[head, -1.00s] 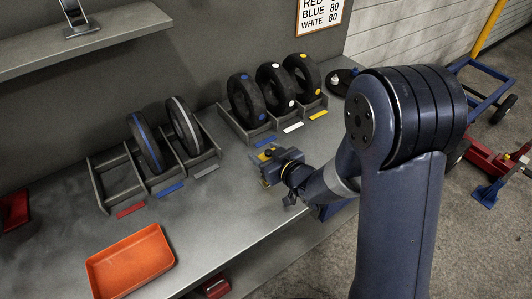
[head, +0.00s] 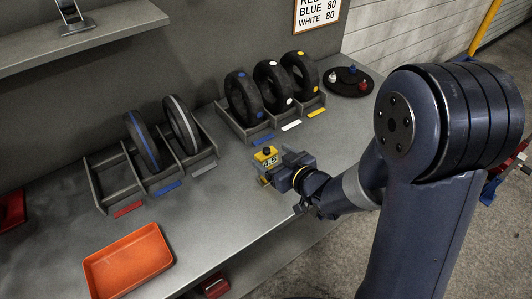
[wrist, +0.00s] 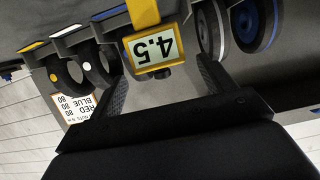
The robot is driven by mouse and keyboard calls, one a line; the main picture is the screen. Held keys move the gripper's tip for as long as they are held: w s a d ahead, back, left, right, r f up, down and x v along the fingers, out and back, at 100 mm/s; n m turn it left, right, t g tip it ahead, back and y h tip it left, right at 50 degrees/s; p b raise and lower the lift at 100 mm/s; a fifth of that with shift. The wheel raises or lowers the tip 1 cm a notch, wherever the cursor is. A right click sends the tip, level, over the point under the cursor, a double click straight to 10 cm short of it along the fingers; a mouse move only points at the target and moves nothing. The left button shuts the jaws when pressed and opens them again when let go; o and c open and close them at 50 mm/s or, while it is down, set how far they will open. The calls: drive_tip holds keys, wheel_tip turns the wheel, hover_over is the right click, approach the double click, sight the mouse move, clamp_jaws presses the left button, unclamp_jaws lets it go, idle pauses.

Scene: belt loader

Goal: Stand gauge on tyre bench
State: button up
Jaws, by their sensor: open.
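The gauge (head: 267,156) is a small yellow device with a dark knob and a display. It stands upright on the grey tyre bench (head: 215,225), right of the bench's middle. In the wrist view the gauge (wrist: 153,48) appears upside down, its display reading 4.5. The gauge's lower part is partly hidden by my gripper in the head view.
Racks hold a blue-striped tyre (head: 142,142), a grey-striped tyre (head: 182,125) and three dotted tyres (head: 272,87). An orange tray (head: 127,262) lies at front left. A black round plate (head: 348,82) carries small caps. Bare bench lies between the tray and gauge.

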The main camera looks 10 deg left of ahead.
drive_tip(key=v, duration=0.7)
